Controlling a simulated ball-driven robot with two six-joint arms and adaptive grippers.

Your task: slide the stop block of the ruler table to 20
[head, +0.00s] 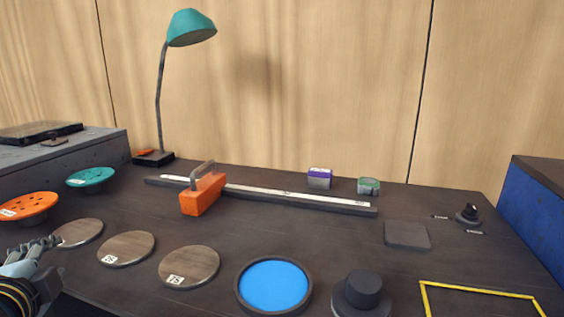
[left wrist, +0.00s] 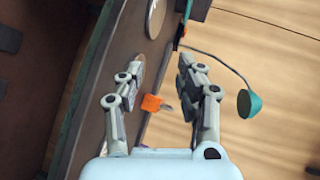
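The orange stop block (head: 203,193) with a grey handle on top sits across the ruler rail, left of the rail's middle. The ruler rail (head: 300,199) is a long dark bar with a white scale strip; its numbers are too small to read. In the left wrist view the orange block (left wrist: 151,103) shows small between the fingers, well beyond them. My left gripper (head: 35,246) is at the lower left of the head view, far from the block. In the left wrist view my left gripper (left wrist: 160,83) has its fingers spread and empty. My right gripper is not in view.
Round wooden discs (head: 189,267), a blue round dish (head: 273,285) and a black knobbed weight (head: 361,292) line the front. Orange (head: 28,205) and teal (head: 90,177) flanged discs lie left. A teal lamp (head: 160,90) stands behind the rail's left end. Small boxes (head: 319,178) stand behind its right part.

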